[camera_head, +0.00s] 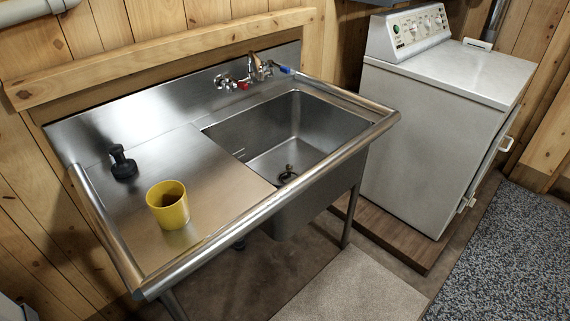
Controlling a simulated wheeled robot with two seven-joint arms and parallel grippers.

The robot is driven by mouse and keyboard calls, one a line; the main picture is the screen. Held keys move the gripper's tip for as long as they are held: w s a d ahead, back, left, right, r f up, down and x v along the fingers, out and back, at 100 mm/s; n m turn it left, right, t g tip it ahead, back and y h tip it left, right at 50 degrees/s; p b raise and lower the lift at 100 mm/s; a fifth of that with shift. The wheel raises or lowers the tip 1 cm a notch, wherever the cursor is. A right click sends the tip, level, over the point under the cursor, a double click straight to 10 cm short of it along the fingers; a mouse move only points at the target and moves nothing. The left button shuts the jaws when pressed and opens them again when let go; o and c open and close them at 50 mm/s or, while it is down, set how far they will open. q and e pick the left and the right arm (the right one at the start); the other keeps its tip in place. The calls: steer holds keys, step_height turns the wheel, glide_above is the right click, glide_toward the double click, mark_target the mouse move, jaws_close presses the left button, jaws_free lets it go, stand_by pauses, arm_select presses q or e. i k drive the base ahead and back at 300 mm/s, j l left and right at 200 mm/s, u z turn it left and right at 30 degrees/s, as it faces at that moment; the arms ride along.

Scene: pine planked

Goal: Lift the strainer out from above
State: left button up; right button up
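A small dark round piece, apparently the strainer (287,174), sits at the drain in the floor of the steel sink basin (265,135). It lies close to the basin's near left side. It is too small to tell its details or how deep it sits in the drain. Neither of my grippers is in view.
A yellow cup (168,205) and a black knobbed object (123,163) stand on the steel drainboard (215,188) left of the basin. The faucet (258,68) rises at the basin's back. A raised tubular rim (255,218) runs along the front. A white washer (430,130) stands right.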

mark_target(285, 178)
steer(key=i+u, duration=0.1)
steer(key=u, duration=0.35)
steer(key=i+l+u, duration=0.15)
steer(key=l+u, duration=0.2)
steer(key=i+l+u, duration=0.1)
steer(key=l+u, duration=0.25)
steer(key=i+l+u, duration=0.15)
steer(key=l, duration=0.75)
steer(key=l+u, duration=0.15)
steer(key=l, duration=0.8)
steer(key=i, duration=0.05)
